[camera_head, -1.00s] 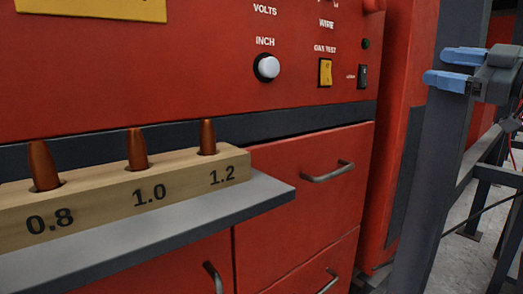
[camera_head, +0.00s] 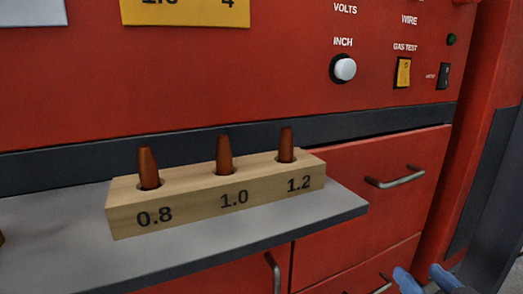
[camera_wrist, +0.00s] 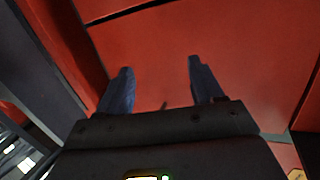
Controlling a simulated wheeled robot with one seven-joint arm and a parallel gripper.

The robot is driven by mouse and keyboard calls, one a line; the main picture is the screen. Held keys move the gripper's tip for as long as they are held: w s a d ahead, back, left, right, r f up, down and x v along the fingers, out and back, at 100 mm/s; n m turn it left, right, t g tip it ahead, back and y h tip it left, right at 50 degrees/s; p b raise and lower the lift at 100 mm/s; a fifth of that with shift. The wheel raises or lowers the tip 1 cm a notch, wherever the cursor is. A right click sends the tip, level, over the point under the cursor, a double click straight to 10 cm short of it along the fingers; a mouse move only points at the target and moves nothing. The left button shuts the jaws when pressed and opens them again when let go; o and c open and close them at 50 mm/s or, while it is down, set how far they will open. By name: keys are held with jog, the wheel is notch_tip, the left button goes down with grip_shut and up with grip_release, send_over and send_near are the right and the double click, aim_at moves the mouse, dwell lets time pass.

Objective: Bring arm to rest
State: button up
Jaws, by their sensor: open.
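My gripper (camera_head: 422,280) shows at the bottom right of the head view, where only its blue fingertips are in the picture. In the wrist view my gripper (camera_wrist: 160,78) has its two blue fingers spread apart, with nothing between them. Red panels of the machine lie beyond the fingers. My gripper is to the right of and below the grey shelf in the head view, in front of the lower drawers. Most of my arm is outside the head view.
A wooden block (camera_head: 215,193) marked 0.8, 1.0 and 1.2 holds three copper tips on the grey shelf (camera_head: 70,245). The red welding machine (camera_head: 230,80) carries a white knob (camera_head: 345,69), switches and a drawer handle (camera_head: 396,178). A dark post (camera_head: 495,225) stands at the right.

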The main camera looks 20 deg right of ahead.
jog(key=s+a+n+y, duration=0.1)
jog(key=s+a, duration=0.4)
jog(key=s, duration=0.4)
jog(key=s+a+f+n+g+y+p, duration=0.1)
jog(key=s+a, duration=0.4)
jog(key=s, duration=0.4)
jog(key=s+a+n+y+p, duration=0.1)
jog(key=s+a, duration=0.4)
jog(key=s, duration=0.4)
jog(key=shift+a+f+g+y, duration=0.3)
jog(key=shift+a+f+y, duration=0.05)
jog(key=shift+y, duration=0.05)
